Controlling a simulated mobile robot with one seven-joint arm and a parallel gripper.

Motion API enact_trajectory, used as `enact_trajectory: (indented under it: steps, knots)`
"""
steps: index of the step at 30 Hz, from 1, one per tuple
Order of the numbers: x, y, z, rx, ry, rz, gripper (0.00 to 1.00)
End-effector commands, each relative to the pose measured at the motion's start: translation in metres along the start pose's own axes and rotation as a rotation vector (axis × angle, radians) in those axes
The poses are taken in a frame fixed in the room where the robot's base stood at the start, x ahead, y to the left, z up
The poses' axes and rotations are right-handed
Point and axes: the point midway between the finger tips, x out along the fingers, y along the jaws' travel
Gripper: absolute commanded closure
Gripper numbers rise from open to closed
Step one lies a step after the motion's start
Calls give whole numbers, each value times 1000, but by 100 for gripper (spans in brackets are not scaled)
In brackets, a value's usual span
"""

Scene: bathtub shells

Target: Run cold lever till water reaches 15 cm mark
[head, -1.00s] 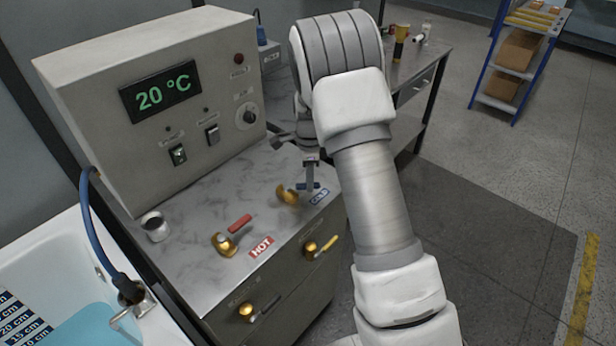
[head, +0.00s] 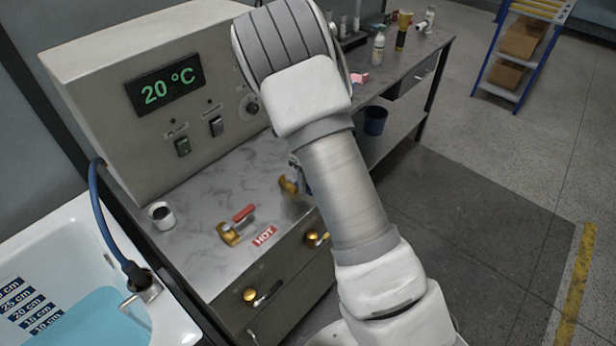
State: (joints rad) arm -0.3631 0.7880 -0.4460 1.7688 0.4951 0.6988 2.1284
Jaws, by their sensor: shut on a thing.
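The brass cold tap (head: 288,185) is on the grey counter, and its blue lever is mostly hidden behind my arm. My gripper (head: 296,176) is at this lever, shut on it; its fingertips are largely hidden. The hot tap with its red lever (head: 243,213) stands to the left, behind the HOT label. The white tub (head: 187,325) at lower left holds light blue water (head: 100,320). The depth scale (head: 28,309) is on the tub wall; the water edge looks close to its 10 cm mark, though the exact level is hard to read.
The control box display (head: 165,90) reads 20 °C. A blue hose (head: 100,215) runs down to the tub spout (head: 140,290). Open floor lies to the right.

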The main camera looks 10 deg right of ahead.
Motion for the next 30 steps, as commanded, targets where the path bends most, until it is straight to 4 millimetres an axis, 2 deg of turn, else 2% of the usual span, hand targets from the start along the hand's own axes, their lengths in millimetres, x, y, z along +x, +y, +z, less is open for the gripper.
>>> enact_trajectory:
  steps: [19,20,24,30]
  knots:
    - [-1,3,1,49,-3,0,100]
    - [0,3,1,49,-3,0,70]
    - [0,3,1,48,-2,0,45]
    - [0,3,0,47,-1,0,45]
